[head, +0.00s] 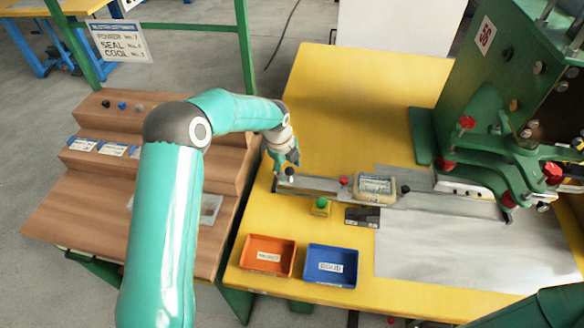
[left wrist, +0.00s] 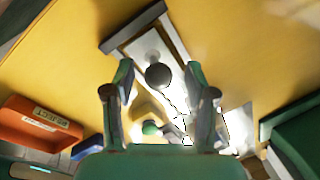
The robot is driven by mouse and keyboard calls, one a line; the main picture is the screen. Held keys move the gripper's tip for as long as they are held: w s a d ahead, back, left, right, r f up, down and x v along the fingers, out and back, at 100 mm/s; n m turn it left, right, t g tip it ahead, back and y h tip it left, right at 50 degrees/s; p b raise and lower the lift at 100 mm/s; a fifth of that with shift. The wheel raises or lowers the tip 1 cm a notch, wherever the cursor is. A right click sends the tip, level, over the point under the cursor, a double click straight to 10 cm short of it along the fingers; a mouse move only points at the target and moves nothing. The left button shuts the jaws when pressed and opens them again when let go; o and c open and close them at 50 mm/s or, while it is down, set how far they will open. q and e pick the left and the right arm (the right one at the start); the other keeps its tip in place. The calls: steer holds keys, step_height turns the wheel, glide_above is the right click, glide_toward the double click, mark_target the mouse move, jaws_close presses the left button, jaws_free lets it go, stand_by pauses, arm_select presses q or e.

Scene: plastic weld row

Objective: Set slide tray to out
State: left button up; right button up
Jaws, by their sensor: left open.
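The slide tray unit is a long grey metal rail (head: 325,186) on the yellow table, running from the left edge toward the green press. A dark ball knob (head: 290,171) stands at its left end. It also shows in the left wrist view (left wrist: 157,76), between my finger tips. A beige block with a label (head: 375,186) sits partway along the rail. My left gripper (head: 286,160) is open at the knob, with one finger on each side. I cannot tell whether the fingers touch it. My right gripper is out of view.
A green press (head: 500,90) with red knobs stands at the right. An orange bin (head: 267,256) and a blue bin (head: 330,265) sit at the table front. A green button on a yellow box (head: 321,206) is close below the rail. A brown stepped stand (head: 105,190) is left.

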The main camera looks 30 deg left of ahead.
arm_select(q)
step_height(320, 180, up, 12)
steer(key=s, duration=0.2)
steer(key=shift+a+f, duration=0.25)
steer(key=shift+a, duration=0.05)
stand_by(0.3)
